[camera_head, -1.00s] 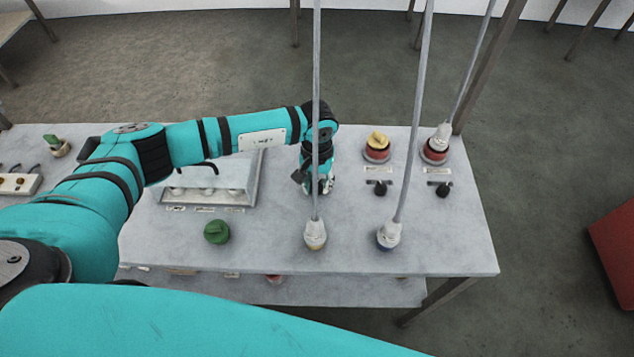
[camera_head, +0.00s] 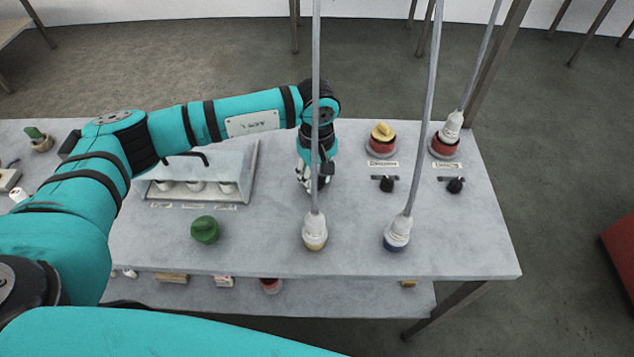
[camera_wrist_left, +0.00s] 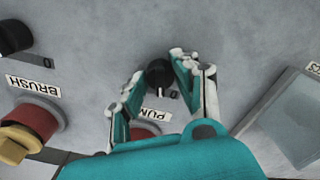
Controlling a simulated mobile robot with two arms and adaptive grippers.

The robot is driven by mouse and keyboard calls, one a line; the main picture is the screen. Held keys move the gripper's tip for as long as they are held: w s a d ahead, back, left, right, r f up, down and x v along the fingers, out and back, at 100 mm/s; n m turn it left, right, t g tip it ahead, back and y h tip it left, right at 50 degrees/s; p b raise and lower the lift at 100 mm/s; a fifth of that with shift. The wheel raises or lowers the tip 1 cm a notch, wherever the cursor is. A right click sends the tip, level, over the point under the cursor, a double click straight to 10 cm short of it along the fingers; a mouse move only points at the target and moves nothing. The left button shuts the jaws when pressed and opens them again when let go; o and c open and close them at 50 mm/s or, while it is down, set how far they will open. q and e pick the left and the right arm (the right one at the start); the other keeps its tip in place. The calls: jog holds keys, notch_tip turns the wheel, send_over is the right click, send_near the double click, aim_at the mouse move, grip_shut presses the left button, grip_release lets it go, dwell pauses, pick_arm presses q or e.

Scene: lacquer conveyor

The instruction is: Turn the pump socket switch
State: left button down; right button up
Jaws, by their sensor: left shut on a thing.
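The pump socket switch (camera_wrist_left: 158,73) is a small black round knob on the grey tabletop, with a "0" mark beside it and a partly covered label (camera_wrist_left: 150,130) reading "PUM". My left gripper (camera_wrist_left: 153,84) points down at it, its two fingers on either side of the knob and closed on it. In the head view my left gripper (camera_head: 308,182) stands behind the hanging cable, which partly covers it; the knob is hidden there. My right gripper is not in view.
Plugs on hanging cables, one yellow-ringed (camera_head: 314,234) and one blue-ringed (camera_head: 396,236), stand near the front edge. Red sockets (camera_head: 381,146) and black switches (camera_head: 386,184) are at right. A clear-lidded box (camera_head: 247,180) and green knob (camera_head: 205,230) are at left.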

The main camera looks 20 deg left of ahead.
aim_at(317, 177)
pick_arm(q)
jog(key=shift+n+b, duration=0.7)
jog(key=shift+n, duration=0.4)
jog(key=c, duration=1)
grip_release()
jog(key=shift+r, duration=0.1)
notch_tip(317, 177, up, 12)
